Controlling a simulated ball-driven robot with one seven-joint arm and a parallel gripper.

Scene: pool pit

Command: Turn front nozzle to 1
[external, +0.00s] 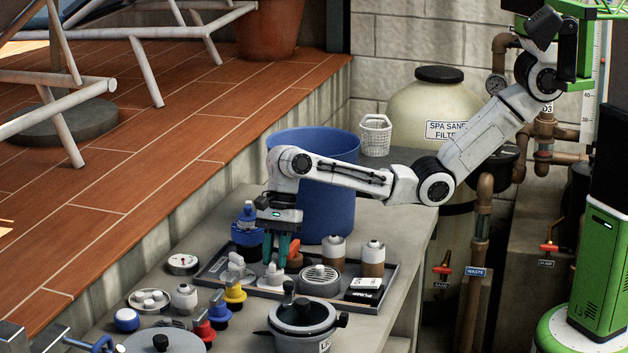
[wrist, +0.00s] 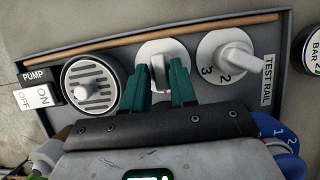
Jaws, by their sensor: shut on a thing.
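My gripper (external: 281,250), with green fingers, points down over the dark tray on the bench. In the wrist view, my gripper (wrist: 161,88) has one finger on each side of the upright lever of a white round nozzle (wrist: 158,55) and is shut on it. Its number marks are hidden. The same white nozzle (external: 271,280) shows under the fingers in the external view. A second white nozzle (wrist: 228,55) sits to its right in the wrist view. It shows the numbers 3 and 2, and its lever points right and slightly down. I cannot tell from labels which nozzle is the front one.
The tray (wrist: 285,45) bears a TEST RAIL label. A round slotted grille (wrist: 90,84) and a PUMP switch (wrist: 38,92) lie left of the held nozzle. A blue bucket (external: 330,190) stands close behind my gripper. Coloured valves and a lidded pot (external: 305,315) crowd the front.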

